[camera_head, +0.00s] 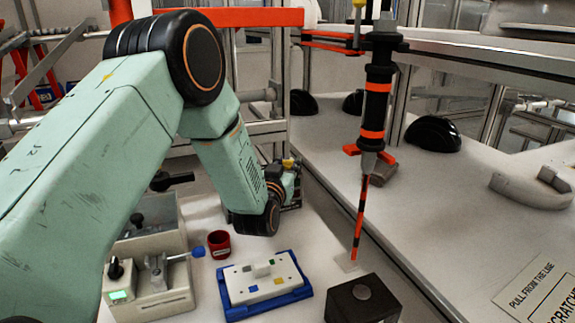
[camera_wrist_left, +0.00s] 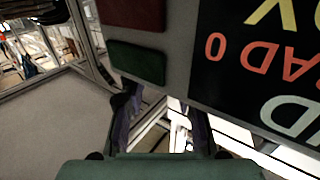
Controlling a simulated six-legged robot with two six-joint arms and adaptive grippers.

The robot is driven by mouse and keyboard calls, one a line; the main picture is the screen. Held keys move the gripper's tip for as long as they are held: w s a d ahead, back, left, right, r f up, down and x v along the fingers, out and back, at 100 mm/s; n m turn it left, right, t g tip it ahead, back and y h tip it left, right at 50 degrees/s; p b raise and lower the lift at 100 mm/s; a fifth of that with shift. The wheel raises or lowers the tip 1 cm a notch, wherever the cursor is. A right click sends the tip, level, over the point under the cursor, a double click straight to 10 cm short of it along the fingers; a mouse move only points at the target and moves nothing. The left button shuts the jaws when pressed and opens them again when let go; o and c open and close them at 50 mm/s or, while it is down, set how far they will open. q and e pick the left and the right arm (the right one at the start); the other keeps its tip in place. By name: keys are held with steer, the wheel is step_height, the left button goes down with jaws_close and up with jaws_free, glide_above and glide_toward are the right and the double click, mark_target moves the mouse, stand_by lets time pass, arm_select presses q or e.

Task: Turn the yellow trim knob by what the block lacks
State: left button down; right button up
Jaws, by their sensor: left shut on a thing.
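My left arm comes in from the left, and its gripper (camera_head: 290,180) is at the back of the bench beside a small yellow part (camera_head: 288,162), which looks like the yellow trim knob. The gripper is shut on it; the wrist and jaws hide most of the contact. In the left wrist view the fingers (camera_wrist_left: 162,120) are at the lower edge of a grey panel (camera_wrist_left: 180,60), and the knob cannot be made out. A white block (camera_head: 263,277) with several coloured squares lies on a blue tray (camera_head: 236,313). My right gripper is not in view.
A striped hanging tool (camera_head: 374,105) comes down right of the gripper. A red cup (camera_head: 219,246), a blue-ended lever (camera_head: 198,252), a device with a green display (camera_head: 118,297) and a dark button box (camera_head: 340,300) stand in front. Black shells (camera_head: 433,134) lie on the right-hand table.

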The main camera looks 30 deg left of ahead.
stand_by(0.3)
arm_select(q)
steer(key=c, duration=1)
jaws_free()
steer(key=shift+o, duration=0.2)
steer(key=v, duration=0.7)
steer(key=shift+s, duration=0.25)
